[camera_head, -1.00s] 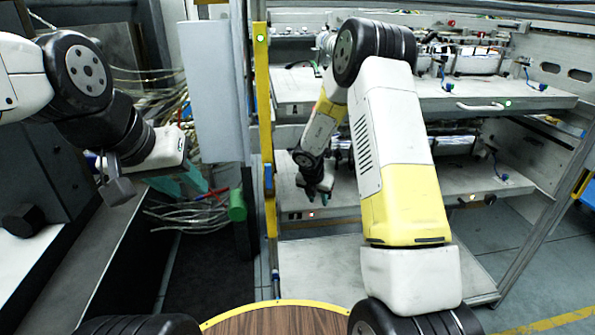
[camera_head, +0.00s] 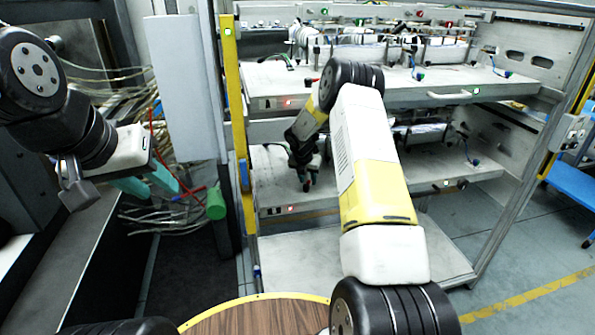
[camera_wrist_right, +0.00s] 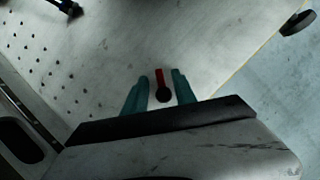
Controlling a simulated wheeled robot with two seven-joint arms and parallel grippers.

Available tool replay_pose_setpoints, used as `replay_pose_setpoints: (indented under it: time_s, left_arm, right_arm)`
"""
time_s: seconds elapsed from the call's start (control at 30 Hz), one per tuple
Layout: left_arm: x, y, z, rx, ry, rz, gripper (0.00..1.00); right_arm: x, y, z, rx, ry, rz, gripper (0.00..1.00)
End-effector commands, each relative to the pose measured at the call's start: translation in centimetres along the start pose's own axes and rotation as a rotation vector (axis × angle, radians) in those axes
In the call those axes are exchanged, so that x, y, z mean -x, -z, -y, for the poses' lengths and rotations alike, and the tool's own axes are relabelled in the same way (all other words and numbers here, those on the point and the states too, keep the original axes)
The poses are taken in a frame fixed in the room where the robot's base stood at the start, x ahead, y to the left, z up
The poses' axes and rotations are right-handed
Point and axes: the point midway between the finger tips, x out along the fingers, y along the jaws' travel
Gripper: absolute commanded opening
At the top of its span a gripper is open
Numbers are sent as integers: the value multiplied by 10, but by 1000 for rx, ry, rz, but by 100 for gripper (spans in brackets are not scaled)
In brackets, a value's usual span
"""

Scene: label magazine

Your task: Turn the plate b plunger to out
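The lower plate (camera_head: 350,193), which I take to be plate b, is a grey shelf in the rack with a red light on its front edge. My right gripper (camera_head: 306,184) hangs over the left part of its front edge. In the right wrist view, a small plunger with a red bar and dark round end (camera_wrist_right: 162,88) sits between the two teal fingers of this gripper (camera_wrist_right: 160,77). The fingers stand apart with gaps on both sides of it. My left gripper (camera_head: 144,182) is at the left, away from the rack; its teal fingers look apart and empty.
An upper plate (camera_head: 380,95) with a handle lies above the lower one. A yellow post (camera_head: 236,110) stands at the rack's left side. Cables (camera_head: 180,210) and a green cylinder (camera_head: 216,203) are left of it. A wooden round top (camera_head: 255,318) is in front.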

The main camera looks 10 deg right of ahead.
Motion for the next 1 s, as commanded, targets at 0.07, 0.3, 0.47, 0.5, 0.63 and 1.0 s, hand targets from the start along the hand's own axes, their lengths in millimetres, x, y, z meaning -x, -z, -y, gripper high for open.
replay_pose_setpoints:
  time_s: [0.07, 0.3, 0.47, 0.5, 0.63, 1.0]
  left_arm:
    - [0, 0, 0, 0, 0, 0, 36]
    - [0, 0, 0, 0, 0, 0, 36]
    - [0, 0, 0, 0, 0, 0, 36]
    - [0, 0, 0, 0, 0, 0, 36]
    - [0, 0, 0, 0, 0, 0, 36]
    - [0, 0, 0, 0, 0, 0, 36]
  right_arm:
    - [-3, 0, 0, 0, 0, 1, 33]
    - [-3, 0, 0, 0, 0, 1, 33]
    - [-3, 0, 0, 0, 0, 1, 5]
    - [-3, 0, 0, 0, 0, 1, 0]
    - [-3, 0, 0, 0, 0, 1, 0]
    - [-3, 0, 0, 56, -24, -1, 0]
